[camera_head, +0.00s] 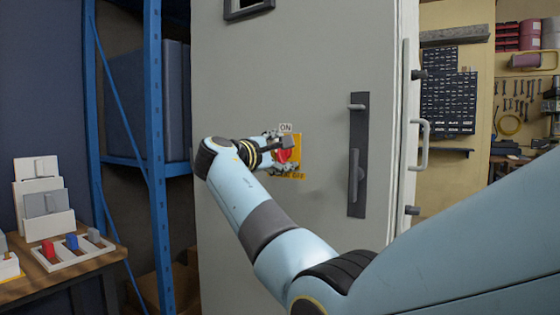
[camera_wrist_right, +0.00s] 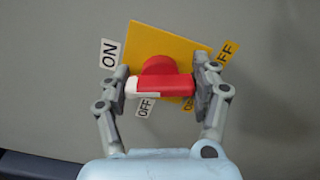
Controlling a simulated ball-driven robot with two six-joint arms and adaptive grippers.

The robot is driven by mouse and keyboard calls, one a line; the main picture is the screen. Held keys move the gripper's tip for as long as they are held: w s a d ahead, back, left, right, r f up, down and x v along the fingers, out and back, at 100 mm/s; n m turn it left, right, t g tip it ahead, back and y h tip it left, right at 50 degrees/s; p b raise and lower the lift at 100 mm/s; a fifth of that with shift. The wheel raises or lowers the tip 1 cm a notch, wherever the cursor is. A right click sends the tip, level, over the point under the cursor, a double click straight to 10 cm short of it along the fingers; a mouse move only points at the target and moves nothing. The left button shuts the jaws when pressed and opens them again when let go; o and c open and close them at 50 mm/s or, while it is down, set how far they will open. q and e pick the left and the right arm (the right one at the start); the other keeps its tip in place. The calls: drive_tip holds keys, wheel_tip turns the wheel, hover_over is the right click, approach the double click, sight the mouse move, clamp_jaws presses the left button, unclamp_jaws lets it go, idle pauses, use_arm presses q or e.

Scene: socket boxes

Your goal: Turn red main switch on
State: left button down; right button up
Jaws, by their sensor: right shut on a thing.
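The red main switch (camera_wrist_right: 158,68) sits on a yellow plate (camera_wrist_right: 165,38) on the grey cabinet door. Its red handle lies between the fingers of my right gripper (camera_wrist_right: 164,86), which is shut on it. The handle lies nearly level in the wrist view, its white end at the left finger. In the head view, the ON label (camera_head: 286,127) is above the plate, and my right gripper (camera_head: 281,149) partly hides the switch (camera_head: 284,156). My left gripper is not in view.
The cabinet door (camera_head: 320,70) has a dark handle plate (camera_head: 357,150) to the right of the switch. A blue shelf frame (camera_head: 153,110) stands to the left. A table at lower left holds a tray (camera_head: 75,252) with coloured pieces.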

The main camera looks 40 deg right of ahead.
drive_tip(key=shift+f+m+b, duration=0.15)
drive_tip(key=shift+m+b, duration=0.55)
drive_tip(key=shift+m, duration=0.35)
drive_tip(key=shift+f+m+b, duration=0.1)
drive_tip(key=shift+m+b, duration=0.55)
drive_tip(key=shift+m, duration=0.4)
drive_tip(key=o, duration=1.2)
drive_tip(key=shift+r, duration=0.1)
drive_tip(key=shift+c, duration=0.2)
drive_tip(key=shift+a, duration=0.1)
drive_tip(key=v, duration=0.7)
drive_tip(key=shift+a, duration=0.2)
drive_tip(key=shift+s, duration=0.1)
